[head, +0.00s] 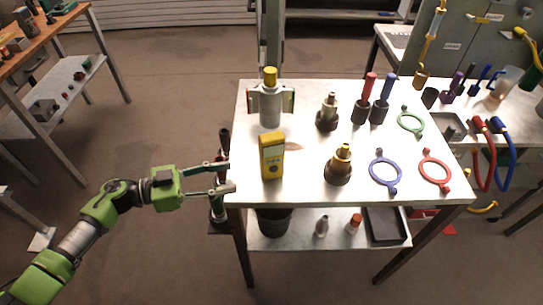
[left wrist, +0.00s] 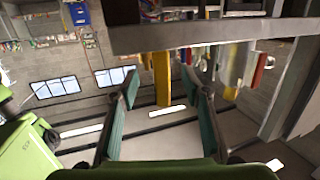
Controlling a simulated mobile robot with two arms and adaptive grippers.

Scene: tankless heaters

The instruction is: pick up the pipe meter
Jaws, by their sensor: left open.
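The pipe meter looks to be the yellow handheld device with a small dark display (head: 271,156), standing upright near the left edge of the metal table (head: 310,182). My left gripper (head: 229,177) comes in from the left at the table's left edge. Its two fingers are spread and empty, pointing toward the meter with a gap between. In the left wrist view the scene appears upside down, and the yellow meter (left wrist: 162,78) shows beyond and between the open fingers (left wrist: 160,84). My right gripper is in neither view.
A grey canister with a yellow cap (head: 269,105) stands behind the meter. A brass-topped fitting (head: 339,165) stands to its right, with blue (head: 384,171), red (head: 434,170) and green (head: 410,121) rings farther right. A lower shelf (head: 290,232) holds a dark bucket (head: 273,222).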

